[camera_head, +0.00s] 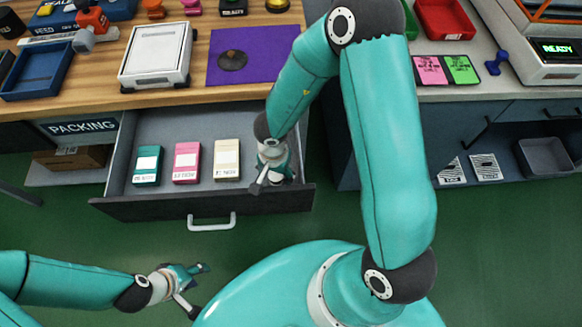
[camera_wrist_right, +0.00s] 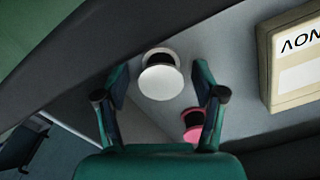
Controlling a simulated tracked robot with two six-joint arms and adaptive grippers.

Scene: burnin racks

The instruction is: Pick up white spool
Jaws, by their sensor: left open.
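The white spool (camera_wrist_right: 160,82) stands on the drawer floor in the right wrist view, with a round white top and a dark centre. My right gripper (camera_wrist_right: 160,88) is open, with one finger on each side of the spool and a gap to both. In the head view my right gripper (camera_head: 270,184) reaches down into the right end of the open drawer (camera_head: 255,130), and the spool is hidden there. A pink spool (camera_wrist_right: 193,120) shows near the right finger in the wrist view. My left gripper (camera_head: 200,290) is open and empty over the green floor.
Green, pink and cream boxes (camera_head: 227,160) stand left of the right gripper in the drawer. The cream box also shows in the wrist view (camera_wrist_right: 292,60). The dark drawer front (camera_head: 140,207) and right wall are close to the gripper. A wooden worktop (camera_head: 120,97) lies behind.

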